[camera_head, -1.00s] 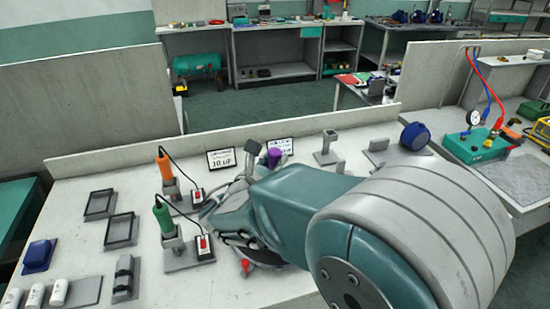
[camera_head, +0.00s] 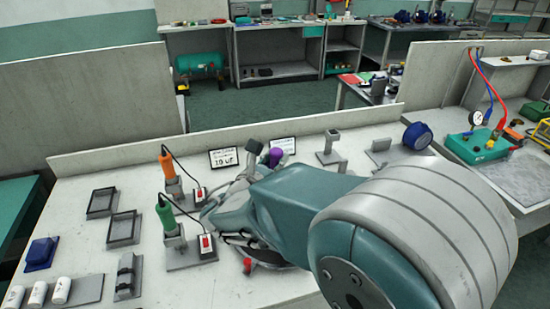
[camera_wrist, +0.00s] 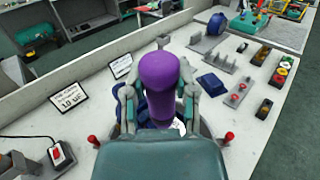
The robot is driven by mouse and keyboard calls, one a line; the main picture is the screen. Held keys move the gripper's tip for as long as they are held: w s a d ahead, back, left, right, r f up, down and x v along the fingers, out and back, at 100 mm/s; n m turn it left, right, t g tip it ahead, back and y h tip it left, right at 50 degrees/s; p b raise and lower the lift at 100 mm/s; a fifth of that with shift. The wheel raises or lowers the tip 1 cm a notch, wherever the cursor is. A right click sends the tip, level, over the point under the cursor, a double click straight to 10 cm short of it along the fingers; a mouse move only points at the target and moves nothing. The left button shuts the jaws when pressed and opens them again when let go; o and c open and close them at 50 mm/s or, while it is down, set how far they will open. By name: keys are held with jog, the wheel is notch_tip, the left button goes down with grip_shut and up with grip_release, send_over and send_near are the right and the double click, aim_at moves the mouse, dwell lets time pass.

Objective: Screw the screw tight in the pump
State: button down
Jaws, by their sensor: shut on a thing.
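A purple screwdriver (camera_wrist: 160,75) stands between the fingers of my gripper (camera_wrist: 159,98) in the wrist view. The fingers are closed around it from left and right. In the head view the purple top of the screwdriver (camera_head: 276,157) shows just beyond my gripper (camera_head: 263,162). The tool's lower end is hidden by my gripper and wrist. A bit of dark blue shows beside the left finger in the wrist view, possibly the pump. I cannot make out the pump or the screw clearly.
Orange (camera_head: 167,165) and green (camera_head: 166,218) screwdrivers stand in holders with cables at left. An empty holder (camera_head: 329,150) and a blue round part (camera_head: 417,136) are at the back. Red knobs (camera_wrist: 93,140) (camera_wrist: 228,138) flank my wrist. Two signs (camera_head: 223,157) stand behind.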

jog(key=shift+f, duration=0.4)
dwell(0.6)
jog(key=m+g+h, duration=0.3)
jog(key=h, duration=0.1)
jog(key=shift+f+m+g, duration=0.1)
jog(key=shift+m+g, duration=0.2)
jog(key=shift+m+g+h, duration=0.5)
jog(key=shift+g+h, duration=0.1)
jog(key=shift+h, duration=0.1)
jog(key=m+g+h, duration=0.1)
jog(key=m+g, duration=0.1)
jog(key=g, duration=0.1)
jog(key=m+g+h, duration=0.2)
jog(key=g, duration=0.1)
jog(key=shift+m, duration=0.3)
